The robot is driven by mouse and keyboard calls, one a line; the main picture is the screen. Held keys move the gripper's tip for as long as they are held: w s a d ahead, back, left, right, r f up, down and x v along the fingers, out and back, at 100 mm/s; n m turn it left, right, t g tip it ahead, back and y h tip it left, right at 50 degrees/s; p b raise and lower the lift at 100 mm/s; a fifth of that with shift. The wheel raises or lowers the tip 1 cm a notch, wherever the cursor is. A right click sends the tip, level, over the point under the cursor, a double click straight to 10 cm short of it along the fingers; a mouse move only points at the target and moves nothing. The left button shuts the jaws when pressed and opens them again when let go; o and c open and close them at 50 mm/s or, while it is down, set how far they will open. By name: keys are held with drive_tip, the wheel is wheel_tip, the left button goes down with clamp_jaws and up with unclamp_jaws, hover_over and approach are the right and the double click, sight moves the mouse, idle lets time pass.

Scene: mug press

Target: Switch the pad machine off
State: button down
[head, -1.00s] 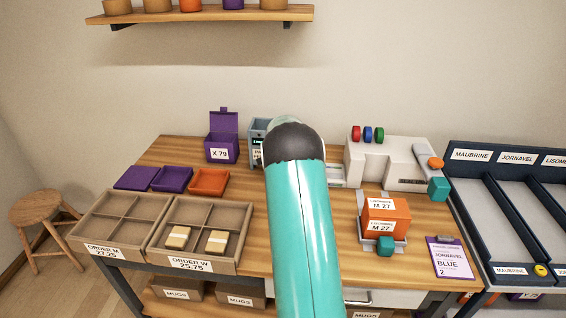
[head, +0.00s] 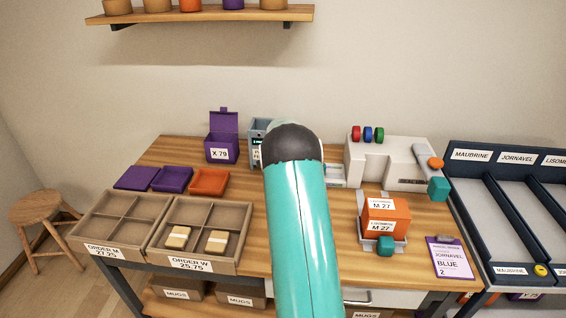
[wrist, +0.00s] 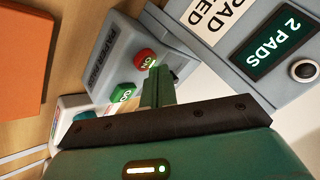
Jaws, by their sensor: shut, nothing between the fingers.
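The pad machine (head: 257,127), a grey-blue box with a small green display, stands at the back of the table in the head view, partly hidden behind my arm. In the wrist view a grey panel with a "2 PADS" display (wrist: 278,47) fills the upper right. A grey control box (wrist: 113,52) beside it carries a red button (wrist: 146,59) with small lettering and a green "GO" button (wrist: 123,93). My gripper (wrist: 156,76) is shut and empty, its fingertips right beside the red button. I cannot tell whether they touch it. My gripper is hidden in the head view.
A white machine (head: 392,160) with coloured knobs stands right of my arm, behind an orange box (head: 385,213). A purple box (head: 221,147) and shallow trays (head: 172,179) lie to the left. Order crates (head: 196,203) line the front edge. Sloped racks (head: 510,222) stand at the right.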

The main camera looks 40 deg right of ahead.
drive_tip(key=shift+f, duration=0.5)
idle(0.3)
drive_tip(key=shift+r, duration=1)
wheel_tip(320, 180, up, 6)
idle(0.5)
idle(0.6)
